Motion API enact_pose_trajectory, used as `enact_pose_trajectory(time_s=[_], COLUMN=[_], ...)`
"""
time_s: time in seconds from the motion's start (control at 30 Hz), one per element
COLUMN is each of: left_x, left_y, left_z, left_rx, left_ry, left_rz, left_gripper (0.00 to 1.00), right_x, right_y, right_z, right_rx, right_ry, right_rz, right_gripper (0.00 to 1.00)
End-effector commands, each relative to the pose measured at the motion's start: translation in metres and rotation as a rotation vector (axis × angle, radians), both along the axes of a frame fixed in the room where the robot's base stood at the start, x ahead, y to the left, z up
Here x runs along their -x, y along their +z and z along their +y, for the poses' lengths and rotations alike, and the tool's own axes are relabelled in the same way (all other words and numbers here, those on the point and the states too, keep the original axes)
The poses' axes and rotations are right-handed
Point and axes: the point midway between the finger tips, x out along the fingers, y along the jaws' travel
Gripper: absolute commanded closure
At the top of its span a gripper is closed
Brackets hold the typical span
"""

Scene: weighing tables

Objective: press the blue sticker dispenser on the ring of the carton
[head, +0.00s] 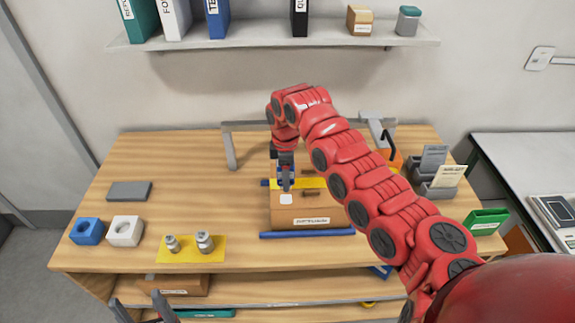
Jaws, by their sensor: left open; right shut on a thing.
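The brown carton (322,213) stands on the wooden table, with a yellow band, a white square patch (286,199) and a printed label on its front. My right gripper (285,183) points down over the carton's left part. It is shut on a small blue thing, apparently the blue sticker dispenser (284,170), mostly hidden by the fingers. I cannot tell whether it touches the carton. The ring is not clearly visible. My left gripper (143,308) is open and empty at the bottom edge, in front of the table.
Blue (87,232) and white (125,231) blocks with round openings stand at left. A yellow mat (190,255) bears metal weights. A blue bar (307,234) lies before the carton. A grey card holder (437,185) and green tray (488,220) stand right.

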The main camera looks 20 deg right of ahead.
Motion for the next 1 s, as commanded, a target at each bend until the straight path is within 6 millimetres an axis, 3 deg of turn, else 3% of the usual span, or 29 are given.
enact_pose_trajectory(time_s=[0.27, 0.7, 1.0], left_x=[0.000, 0.000, 0.000], left_y=[-0.001, -0.008, -0.008], left_z=[0.000, 0.000, 0.000], left_rx=[0.000, 0.000, 0.000], left_ry=[0.000, 0.000, 0.000], left_rz=[0.000, 0.000, 0.000], left_gripper=[0.33, 0.33, 0.33], right_x=[0.000, 0.001, 0.000], right_y=[-0.012, -0.053, -0.058], right_z=[-0.001, 0.000, -0.001], right_rx=[-0.001, 0.000, 0.000], right_ry=[0.019, 0.018, 0.018], right_rz=[0.001, 0.001, 0.000], right_gripper=[0.90, 0.90, 0.90])
